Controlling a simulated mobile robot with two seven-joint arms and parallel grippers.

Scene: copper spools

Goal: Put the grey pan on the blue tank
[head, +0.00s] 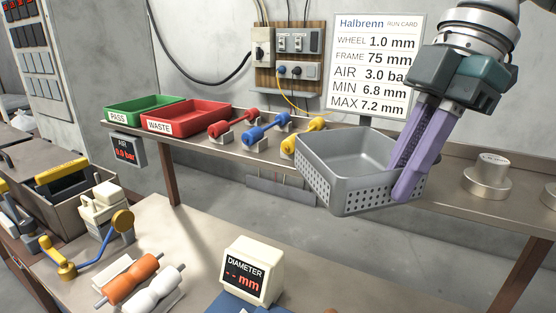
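The grey pan (348,190), an open basket-like tray with perforated sides, is in the middle right of the head view. It appears held in front of the back shelf, roughly level and empty. My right gripper (405,180) comes down from the upper right with its purple fingers at the pan's right wall, one inside and one outside. It looks shut on that wall. I cannot make out a blue tank for certain; a blue surface (228,304) shows at the bottom edge under the diameter display. My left gripper is not in view.
The back shelf carries a green bin (148,108), a red bin (187,118), red, blue and yellow spools, and a metal weight (487,177). The front bench holds the diameter display (251,270) and orange and white rollers (132,279). A run card (375,65) stands behind the pan.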

